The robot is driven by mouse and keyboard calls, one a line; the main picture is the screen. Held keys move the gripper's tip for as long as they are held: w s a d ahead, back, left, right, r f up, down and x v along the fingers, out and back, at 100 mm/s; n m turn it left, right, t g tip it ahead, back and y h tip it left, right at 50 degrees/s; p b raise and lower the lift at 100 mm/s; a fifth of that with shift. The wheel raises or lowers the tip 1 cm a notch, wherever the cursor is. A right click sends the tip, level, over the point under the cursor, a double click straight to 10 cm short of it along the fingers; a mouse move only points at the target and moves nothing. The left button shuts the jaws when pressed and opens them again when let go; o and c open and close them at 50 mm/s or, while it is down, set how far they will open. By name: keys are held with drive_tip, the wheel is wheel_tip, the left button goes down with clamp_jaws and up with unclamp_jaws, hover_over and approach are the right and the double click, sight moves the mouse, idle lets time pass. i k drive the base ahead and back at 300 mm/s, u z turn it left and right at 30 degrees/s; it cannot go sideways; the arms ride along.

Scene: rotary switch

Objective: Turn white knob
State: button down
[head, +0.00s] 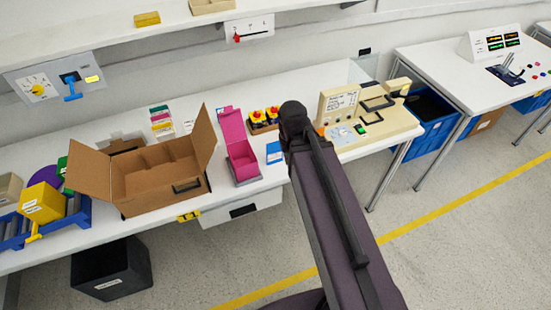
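A grey panel (52,73) is fixed to the wall at the far left, above the workbench. My arm rises from the bottom of the head view to a dark joint near the middle, well to the right of the panel. My gripper does not show; it seems hidden behind or beyond that joint.
On the same panel is a blue lever (72,86). An open cardboard box (160,178), a magenta box (241,155) and a beige machine (372,125) stand on the workbench (315,84). A shelf (110,36) runs above. A black bin (112,270) stands on the floor.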

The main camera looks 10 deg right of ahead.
sight(343, 133)
drive_tip(key=z, duration=0.5)
drive_tip(key=k, duration=1.4)
drive_tip(key=u, duration=0.35)
drive_tip(key=i, duration=0.95)
drive_tip(key=z, duration=0.05)
